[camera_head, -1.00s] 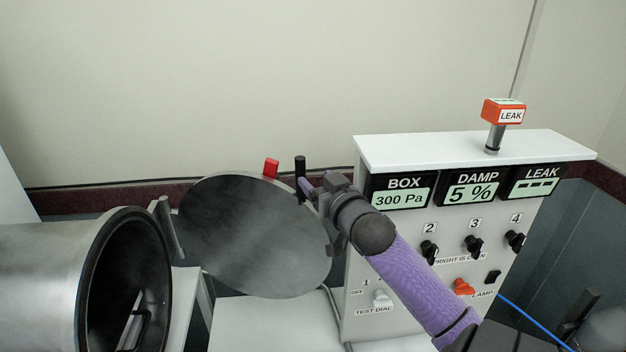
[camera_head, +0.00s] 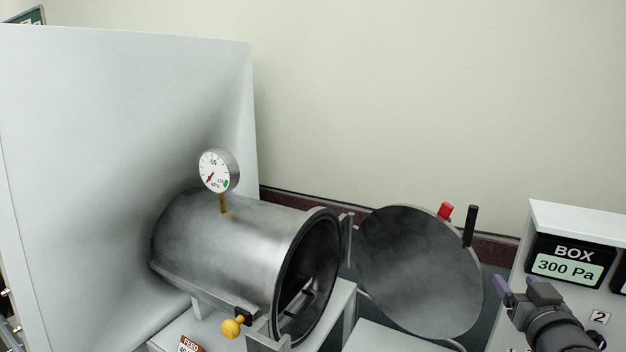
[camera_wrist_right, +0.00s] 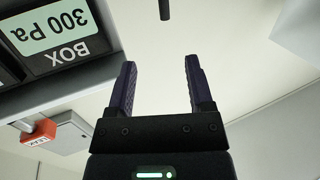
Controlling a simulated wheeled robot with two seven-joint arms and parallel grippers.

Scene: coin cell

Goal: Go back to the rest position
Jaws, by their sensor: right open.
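My right gripper (camera_head: 514,283) is open and empty, to the right of the round metal door and in front of the control box. In the right wrist view the two dark purple fingers (camera_wrist_right: 161,82) stand apart with nothing between them. The door (camera_head: 418,270) stands swung open beside the steel chamber (camera_head: 235,255), whose dark mouth shows. The door's black handle (camera_head: 470,227) is apart from my fingers. A black rod end (camera_wrist_right: 165,10) shows beyond the fingertips in the wrist view. My left gripper is not in view.
The control box (camera_head: 575,222) with a BOX display reading 300 Pa is close to my right gripper. A pressure gauge (camera_head: 215,170) stands on the chamber. A yellow knob (camera_head: 234,327) sits below it. A large pale panel (camera_head: 120,130) is at the left.

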